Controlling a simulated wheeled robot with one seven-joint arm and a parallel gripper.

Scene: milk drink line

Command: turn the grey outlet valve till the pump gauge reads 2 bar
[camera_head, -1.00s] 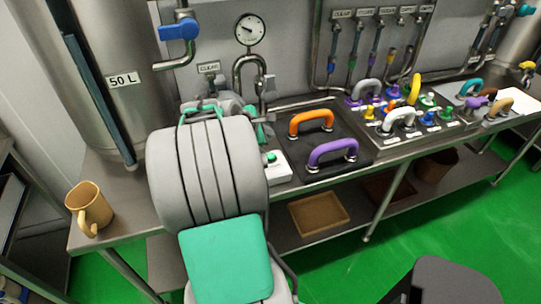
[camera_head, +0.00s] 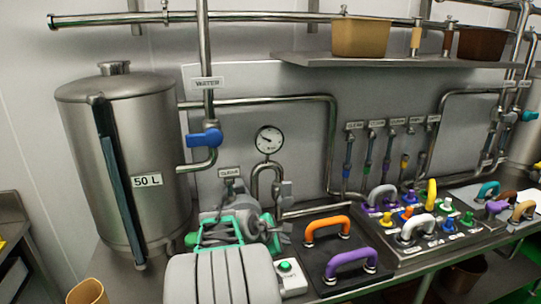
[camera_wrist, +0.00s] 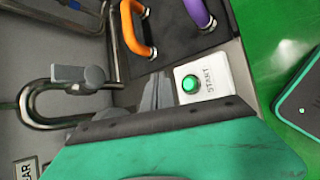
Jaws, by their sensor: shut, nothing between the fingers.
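The grey outlet valve (camera_head: 286,189) is a small grey handle on the bent steel pipe right of the pump, under the gauge. It shows in the wrist view too, as a grey handle (camera_wrist: 86,79) on the pipe. The round white pump gauge (camera_head: 269,139) stands above that pipe; its needle points to the upper left and its figures are too small to read. My gripper (camera_wrist: 150,122) is shut and empty, its green and dark parts filling the bottom of the wrist view. It is apart from the valve. In the head view it overlaps green and grey pump parts.
A white START box (camera_head: 289,277) with a green button sits right of my arm. Orange (camera_head: 327,228) and purple (camera_head: 351,261) handles stand on a dark panel. A blue-handled valve (camera_head: 205,137) and the 50 L tank (camera_head: 150,205) are left. A shelf (camera_head: 400,66) runs above.

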